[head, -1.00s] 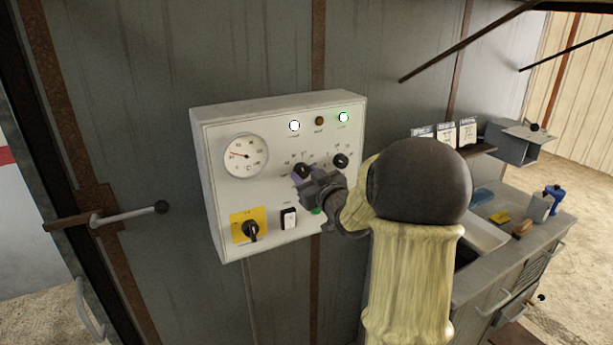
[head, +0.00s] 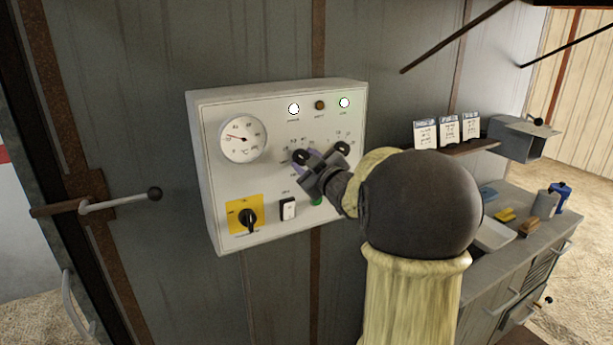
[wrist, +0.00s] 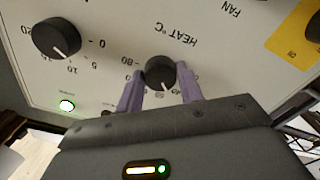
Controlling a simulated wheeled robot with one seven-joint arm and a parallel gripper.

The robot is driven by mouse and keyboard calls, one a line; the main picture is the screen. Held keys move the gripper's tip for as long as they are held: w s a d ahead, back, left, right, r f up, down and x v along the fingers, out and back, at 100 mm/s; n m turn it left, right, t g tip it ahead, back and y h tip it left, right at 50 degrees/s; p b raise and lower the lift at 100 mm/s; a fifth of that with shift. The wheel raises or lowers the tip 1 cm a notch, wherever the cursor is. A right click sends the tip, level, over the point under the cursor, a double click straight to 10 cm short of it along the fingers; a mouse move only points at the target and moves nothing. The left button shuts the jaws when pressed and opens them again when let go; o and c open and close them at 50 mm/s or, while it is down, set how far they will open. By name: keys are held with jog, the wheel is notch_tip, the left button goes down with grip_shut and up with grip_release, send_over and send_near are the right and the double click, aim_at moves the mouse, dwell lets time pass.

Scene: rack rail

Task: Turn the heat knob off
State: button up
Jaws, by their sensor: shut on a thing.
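The heat knob (wrist: 160,72) is a black round knob with a white pointer line, on a white control panel. In the wrist view it sits between the two purple fingers of my gripper (wrist: 160,92), which is shut on it. The pointer aims toward the lower edge of the picture; the exact setting is hard to read. In the head view the heat knob (head: 299,156) shows at the fingertips, partly covered, with my gripper (head: 308,166) reaching in from the lower right. The panel (head: 275,130) is fixed to a grey metal wall.
A second black knob (head: 342,148) is close beside my gripper. The panel also has a dial gauge (head: 243,139), a yellow-plated rotary switch (head: 247,215), a rocker switch (head: 288,209) and a green button (head: 316,201). A lever (head: 120,200) sticks out at left.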

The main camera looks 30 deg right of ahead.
jog(key=n+b, duration=1)
jog(key=n, duration=0.1)
dwell(0.6)
jog(key=o, duration=1)
jog(key=shift+s, duration=0.1)
jog(key=s+b, duration=0.1)
jog(key=s, duration=1.6)
jog(key=shift+d+b, duration=0.35)
